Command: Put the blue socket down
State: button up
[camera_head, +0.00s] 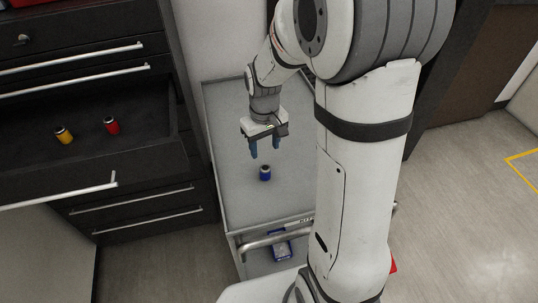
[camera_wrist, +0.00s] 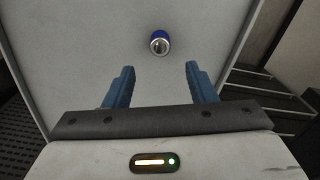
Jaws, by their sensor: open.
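The blue socket (camera_head: 265,173), blue with a silver top, stands upright on the grey cart top (camera_head: 240,195). In the wrist view the blue socket (camera_wrist: 160,42) is beyond the fingertips, slightly left of the line midway between them. My gripper (camera_head: 265,147) is open and empty above the cart, apart from the socket. Its two blue fingers also show in the wrist view (camera_wrist: 160,68), spread with nothing between them.
An open drawer (camera_head: 100,165) at the left holds a yellow socket (camera_head: 64,135) and a red socket (camera_head: 112,125). The cart has a front handle (camera_head: 275,237) and a blue-and-white item (camera_head: 281,246) lower down. The cart top around the blue socket is clear.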

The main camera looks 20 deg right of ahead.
jog(key=s+d+r+m+t, duration=0.1)
jog(key=s+r+m+t, duration=0.2)
jog(key=s+r, duration=0.9)
jog(key=s, duration=0.4)
jog(key=shift+d, duration=0.2)
jog(key=shift+s, duration=0.1)
